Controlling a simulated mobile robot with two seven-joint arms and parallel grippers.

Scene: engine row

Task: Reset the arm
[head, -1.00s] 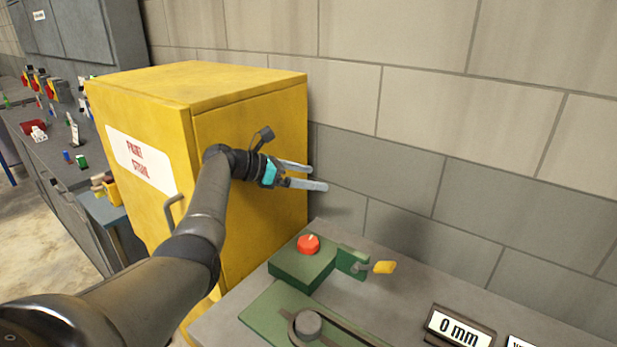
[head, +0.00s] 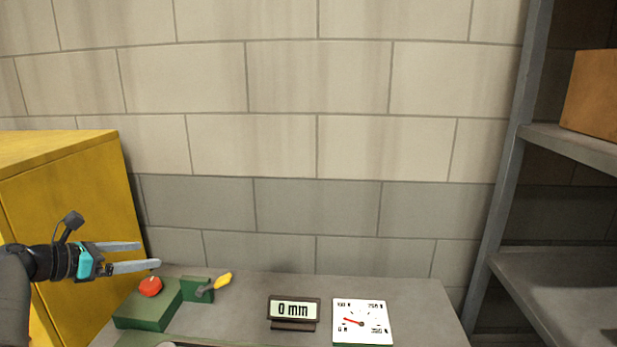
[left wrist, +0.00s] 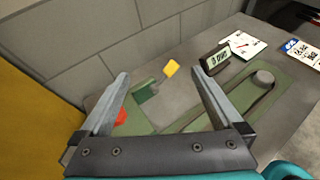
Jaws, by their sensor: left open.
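My left gripper (head: 150,255) is at the left of the head view, in front of the yellow cabinet and above the bench. Its two fingers are apart with nothing between them. In the left wrist view the open fingers (left wrist: 165,88) frame the bench top below. A green box with a red button (head: 150,286) stands on the bench just below the gripper, apart from it. Beside it is a small green block with a yellow-tipped lever (head: 223,281). My right gripper is in neither view.
A yellow cabinet (head: 80,210) stands at the left. A "0 mm" display (head: 294,310) and a dial gauge (head: 362,322) are on the grey bench (head: 420,300). A block wall is behind. Metal shelving (head: 560,290) with an orange-brown box (head: 592,95) stands at the right.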

